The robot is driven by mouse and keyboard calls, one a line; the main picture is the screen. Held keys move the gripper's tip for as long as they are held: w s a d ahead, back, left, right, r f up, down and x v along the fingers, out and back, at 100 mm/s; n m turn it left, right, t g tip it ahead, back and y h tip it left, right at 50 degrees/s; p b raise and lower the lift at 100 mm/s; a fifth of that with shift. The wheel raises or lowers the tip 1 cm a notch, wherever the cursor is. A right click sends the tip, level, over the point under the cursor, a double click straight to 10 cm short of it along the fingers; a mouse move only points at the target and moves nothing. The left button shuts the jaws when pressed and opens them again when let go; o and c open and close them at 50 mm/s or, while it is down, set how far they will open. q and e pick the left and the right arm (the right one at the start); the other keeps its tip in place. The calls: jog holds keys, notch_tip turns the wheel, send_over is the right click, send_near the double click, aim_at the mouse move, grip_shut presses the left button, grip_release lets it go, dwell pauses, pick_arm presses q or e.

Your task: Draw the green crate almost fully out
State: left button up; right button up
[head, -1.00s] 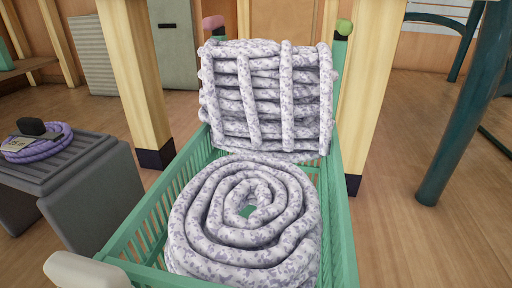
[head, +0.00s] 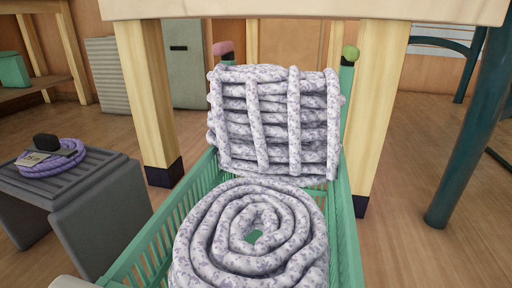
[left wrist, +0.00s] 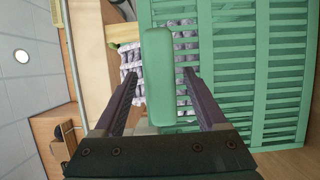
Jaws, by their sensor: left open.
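The green crate (head: 197,187) stands on the floor, its far part between the legs of a wooden table and its near part out in front. It holds a flat spiral coil of white and purple rope (head: 250,235) in front and a stacked, bound bundle of the same rope (head: 272,122) behind. In the left wrist view my left gripper (left wrist: 160,78) is open. Its fingers are on either side of a green bar (left wrist: 158,100) that looks like the crate's handle; contact cannot be told. The slatted crate side (left wrist: 240,75) shows beyond. My right gripper is not in view.
The wooden table (head: 300,10) spans above the crate, with a leg (head: 150,100) close on each side. A grey stool (head: 85,190) with a purple rope coil (head: 52,160) stands left of the crate. A dark green post (head: 470,130) stands right; floor between is clear.

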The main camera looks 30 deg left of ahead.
pick_arm(q)
jog(key=s+a, duration=0.1)
jog(key=s, duration=0.8)
jog(key=shift+s+p, duration=0.3)
jog(key=shift+s, duration=0.1)
